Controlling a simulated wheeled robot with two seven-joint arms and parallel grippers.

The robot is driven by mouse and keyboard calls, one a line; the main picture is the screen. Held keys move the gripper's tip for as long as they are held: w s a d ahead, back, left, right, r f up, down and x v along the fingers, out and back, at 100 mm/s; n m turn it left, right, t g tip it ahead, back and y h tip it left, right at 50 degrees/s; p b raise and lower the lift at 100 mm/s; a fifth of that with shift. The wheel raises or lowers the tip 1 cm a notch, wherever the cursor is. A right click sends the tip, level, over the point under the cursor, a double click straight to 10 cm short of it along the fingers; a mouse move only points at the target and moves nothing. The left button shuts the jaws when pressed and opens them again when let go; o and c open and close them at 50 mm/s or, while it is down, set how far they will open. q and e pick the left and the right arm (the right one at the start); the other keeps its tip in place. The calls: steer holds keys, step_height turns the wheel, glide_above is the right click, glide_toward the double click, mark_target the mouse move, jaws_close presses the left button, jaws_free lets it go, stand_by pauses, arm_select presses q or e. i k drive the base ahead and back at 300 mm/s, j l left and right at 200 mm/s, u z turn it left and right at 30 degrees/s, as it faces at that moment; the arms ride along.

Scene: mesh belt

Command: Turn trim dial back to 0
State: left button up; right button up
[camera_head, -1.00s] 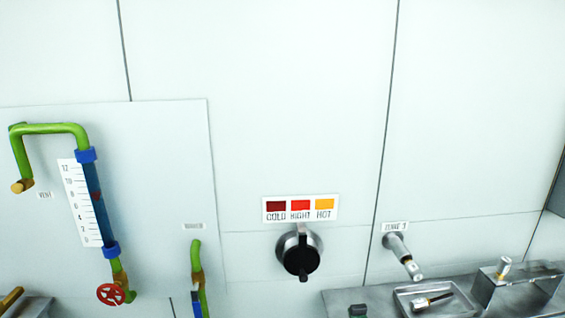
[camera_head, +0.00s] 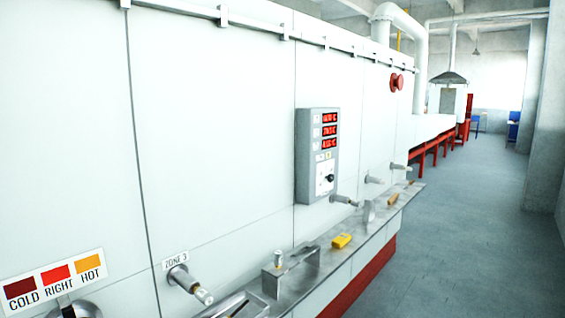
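A grey control box (camera_head: 318,155) is fixed to the white furnace wall right of the middle. It has several red digital readouts (camera_head: 329,130) and a small black dial (camera_head: 330,178) on a white plate low on its face. The dial is too small to read its setting, and I cannot tell from the frame whether it is the trim dial. A round grey knob (camera_head: 82,309) shows partly at the bottom left, under a COLD, RIGHT, HOT label (camera_head: 52,281). Neither of my grippers is in view.
A metal ledge (camera_head: 340,236) runs along the wall with a yellow object (camera_head: 342,241) on it. Several short pipe ends stick out above it, one (camera_head: 190,285) under a ZONE 3 label. A red knob (camera_head: 397,82) sits higher. The grey floor (camera_head: 460,240) at right is clear.

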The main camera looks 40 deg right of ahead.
mark_target(330, 178)
steer(key=l+z, duration=0.1)
steer(key=z, duration=1.55)
